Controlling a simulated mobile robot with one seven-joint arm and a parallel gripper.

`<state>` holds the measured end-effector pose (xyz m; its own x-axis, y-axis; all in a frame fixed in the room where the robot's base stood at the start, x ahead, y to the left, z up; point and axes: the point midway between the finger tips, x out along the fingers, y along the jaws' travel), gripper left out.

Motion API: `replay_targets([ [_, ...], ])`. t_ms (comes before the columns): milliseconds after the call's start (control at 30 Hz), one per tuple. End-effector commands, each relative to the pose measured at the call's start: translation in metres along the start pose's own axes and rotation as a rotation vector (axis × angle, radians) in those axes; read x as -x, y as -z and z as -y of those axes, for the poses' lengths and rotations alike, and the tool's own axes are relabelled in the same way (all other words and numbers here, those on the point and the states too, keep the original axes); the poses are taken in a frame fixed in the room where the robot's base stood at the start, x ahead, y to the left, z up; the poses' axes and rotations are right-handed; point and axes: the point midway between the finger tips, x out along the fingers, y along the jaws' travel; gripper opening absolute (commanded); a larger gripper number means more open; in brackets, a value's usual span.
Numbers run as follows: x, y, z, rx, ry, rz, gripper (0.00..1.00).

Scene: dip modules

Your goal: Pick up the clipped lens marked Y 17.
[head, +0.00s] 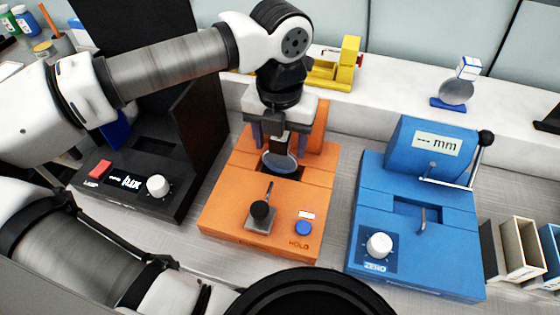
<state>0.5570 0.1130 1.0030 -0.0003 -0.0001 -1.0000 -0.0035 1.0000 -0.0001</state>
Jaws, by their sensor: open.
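A round lens (280,163) with a dark clip (281,144) at its top stands in the recess of the orange device (232,190). A second round lens (456,92) with a white and blue clip (468,68) stands in a blue stand (448,104) on the white ledge. I cannot read Y 17 on either clip. My gripper (276,138) points down over the orange device. It is open, with a finger on each side of the dark clip in this view. I cannot tell whether the fingers touch it. My gripper's body hides part of the orange device's rear.
A black device (130,190) with a white knob stands left of the orange one. A blue device (415,240) marked mm stands to the right, its lever raised. A yellow stand (345,65) sits on the ledge behind. Upright bins (520,250) stand at the far right.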

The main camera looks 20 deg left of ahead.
Motion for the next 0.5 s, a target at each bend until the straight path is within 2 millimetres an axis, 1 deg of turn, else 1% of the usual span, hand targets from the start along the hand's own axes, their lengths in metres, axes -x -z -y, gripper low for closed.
replay_targets([
  [33, 0.0007, -0.0001, 0.0, 0.0, 0.0, 0.0, 0.6],
  [67, 0.0008, -0.0001, -0.0001, 0.0, 0.0, 0.0, 0.58],
  [500, 0.0004, 0.0002, -0.0002, 0.0, -0.001, -0.001, 0.0],
])
